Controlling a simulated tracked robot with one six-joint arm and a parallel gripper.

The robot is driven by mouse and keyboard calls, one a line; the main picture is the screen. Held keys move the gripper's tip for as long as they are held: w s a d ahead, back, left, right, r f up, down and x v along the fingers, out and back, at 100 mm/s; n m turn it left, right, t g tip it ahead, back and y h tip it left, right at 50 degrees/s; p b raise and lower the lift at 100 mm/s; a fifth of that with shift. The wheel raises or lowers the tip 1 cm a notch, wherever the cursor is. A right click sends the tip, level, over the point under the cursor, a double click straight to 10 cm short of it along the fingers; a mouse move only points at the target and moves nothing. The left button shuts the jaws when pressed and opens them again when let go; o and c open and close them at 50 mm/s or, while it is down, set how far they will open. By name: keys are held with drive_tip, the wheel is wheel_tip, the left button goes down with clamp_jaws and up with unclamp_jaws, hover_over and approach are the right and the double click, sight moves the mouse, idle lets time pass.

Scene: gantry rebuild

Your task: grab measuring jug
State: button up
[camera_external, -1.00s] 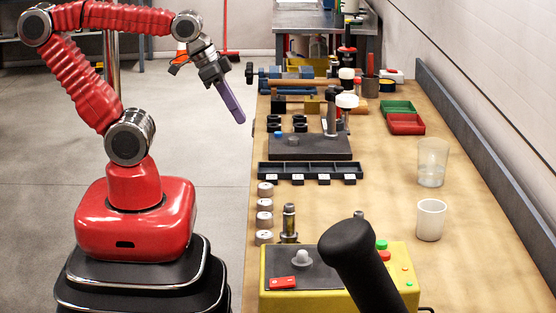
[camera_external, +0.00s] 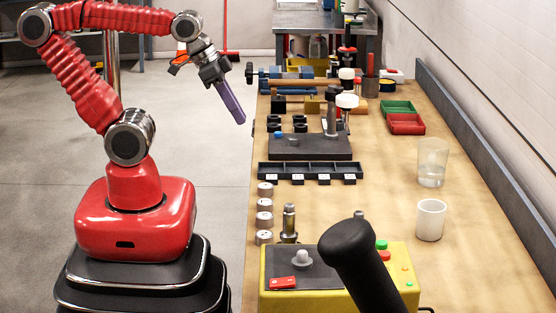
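A clear, see-through vessel (camera_external: 432,163), which looks like the measuring jug, stands upright on the right side of the wooden bench; its markings are too small to read. My gripper (camera_external: 219,84) is high above the floor, left of the bench's edge and well away from the jug. It appears shut on a long purple object (camera_external: 231,103) that points down and to the right. The fingertips are small and partly hidden by the purple object.
A white cup (camera_external: 430,220) stands just in front of the jug. Green (camera_external: 397,107) and red (camera_external: 406,124) trays lie behind it. A black compartment rack (camera_external: 310,171) and a yellow control box (camera_external: 393,262) stand left. A grey ledge (camera_external: 483,150) runs along the right.

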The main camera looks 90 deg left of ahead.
drive_tip(key=shift+o, duration=0.9)
drive_tip(key=shift+f, duration=0.1)
drive_tip(key=w+d+f+m+h, duration=0.1)
drive_tip(key=w+d+f, duration=0.25)
drive_tip(key=w, duration=0.95)
drive_tip(key=w+d+f+h, duration=0.2)
drive_tip(key=w+d+f, duration=0.15)
drive_tip(key=w, duration=0.95)
drive_tip(key=w+r+m+t, duration=0.2)
drive_tip(key=w+r+t, duration=0.1)
drive_tip(key=w, duration=1)
drive_tip(key=shift+a+r+y, duration=0.15)
drive_tip(key=shift+r+y, duration=0.15)
drive_tip(key=shift+r, duration=0.05)
